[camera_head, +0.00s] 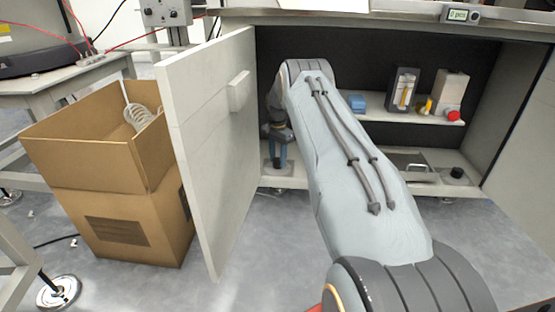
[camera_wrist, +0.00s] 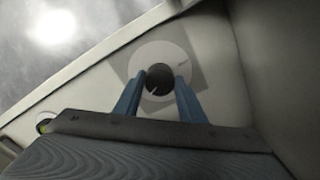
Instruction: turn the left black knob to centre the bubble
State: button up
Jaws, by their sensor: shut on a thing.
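The left black knob (camera_wrist: 159,77) stands on a white dial disc with a small mark, on the cabinet floor. My gripper (camera_wrist: 158,84) is shut on it, with one blue finger on each side. A small round yellow-green thing (camera_wrist: 45,122) at the lower left of the wrist view may be the bubble vial. It is partly covered, and I cannot tell where a bubble sits.
A second black knob (camera_head: 456,173) is at the right of the cabinet floor, beside a metal part (camera_head: 412,166). A shelf (camera_head: 395,116) holds several small items. The open cabinet door (camera_head: 215,150) stands left of my arm, near a cardboard box (camera_head: 110,195).

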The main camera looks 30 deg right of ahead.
aim_at(278, 160)
jog(key=shift+w, duration=0.1)
jog(key=o, duration=1)
jog(key=shift+o, duration=0.2)
notch_tip(278, 160, up, 8)
jog(key=p, duration=0.3)
jog(key=shift+p, duration=0.3)
jog(key=shift+f, duration=0.1)
